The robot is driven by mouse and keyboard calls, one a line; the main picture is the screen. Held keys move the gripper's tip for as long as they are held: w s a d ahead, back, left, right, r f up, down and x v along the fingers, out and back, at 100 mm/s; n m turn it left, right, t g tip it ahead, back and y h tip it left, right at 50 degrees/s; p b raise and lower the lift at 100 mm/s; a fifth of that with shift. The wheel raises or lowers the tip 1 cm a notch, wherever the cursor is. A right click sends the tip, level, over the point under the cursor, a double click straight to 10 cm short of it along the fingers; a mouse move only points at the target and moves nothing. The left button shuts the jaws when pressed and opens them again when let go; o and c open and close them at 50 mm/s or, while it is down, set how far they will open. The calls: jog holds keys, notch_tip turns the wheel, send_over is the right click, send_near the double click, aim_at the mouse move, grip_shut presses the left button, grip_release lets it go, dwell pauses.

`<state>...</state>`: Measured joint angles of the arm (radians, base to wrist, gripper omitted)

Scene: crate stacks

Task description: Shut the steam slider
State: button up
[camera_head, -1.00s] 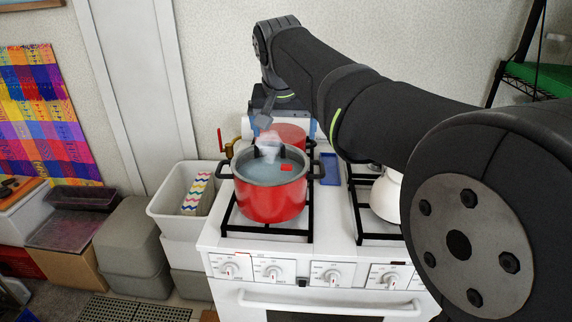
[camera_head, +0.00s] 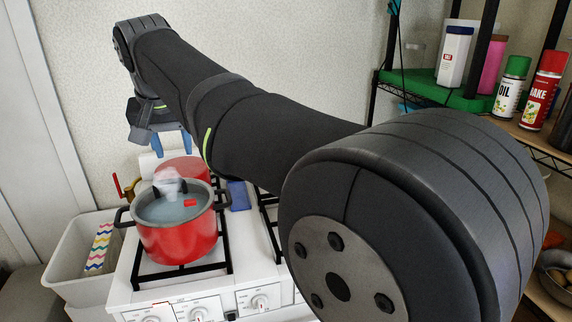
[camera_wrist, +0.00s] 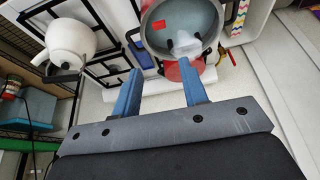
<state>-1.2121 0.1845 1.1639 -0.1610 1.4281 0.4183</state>
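A red pot (camera_head: 178,240) stands on the front left burner of the white stove, with a grey-rimmed glass lid (camera_head: 160,211). A small red tab, apparently the steam slider (camera_head: 190,202), sits on the lid right of the dark knob; it also shows in the wrist view (camera_wrist: 158,23). Whitish steam (camera_head: 167,178) rises near the knob. Whether the slider is open or shut is too small to tell. My gripper (camera_head: 172,150) is behind and above the pot, apart from the lid. Its blue fingers (camera_wrist: 160,90) are spread with nothing between them.
A white kettle (camera_wrist: 70,38) stands on the neighbouring burner. A white bin (camera_head: 65,275) is beside the stove. A shelf (camera_head: 430,90) with bottles and spray cans stands at the right. Clear air surrounds my gripper.

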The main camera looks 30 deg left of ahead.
aim_at(190, 202)
jog(key=shift+n+g+y, duration=0.3)
jog(key=shift+g, duration=0.6)
jog(key=w+f, duration=0.1)
jog(key=w+d+f, duration=0.2)
jog(key=shift+w+f, duration=0.25)
jog(key=shift+f, duration=0.1)
grip_shut()
jog(key=w+d+f+g+y, duration=0.2)
jog(key=w+d+f+y, duration=0.25)
jog(key=w, duration=0.35)
jog(key=shift+n+h, duration=0.4)
jog(key=shift+h, duration=0.05)
jog(key=x, duration=1)
jog(key=shift+s+f, duration=0.35)
jog(key=shift+f, duration=0.15)
jog(key=shift+s+a+r, duration=0.2)
jog(key=shift+s+a, duration=0.55)
jog(key=shift+s, duration=0.15)
jog(key=shift+s+a, duration=0.4)
jog(key=s+a, duration=0.4)
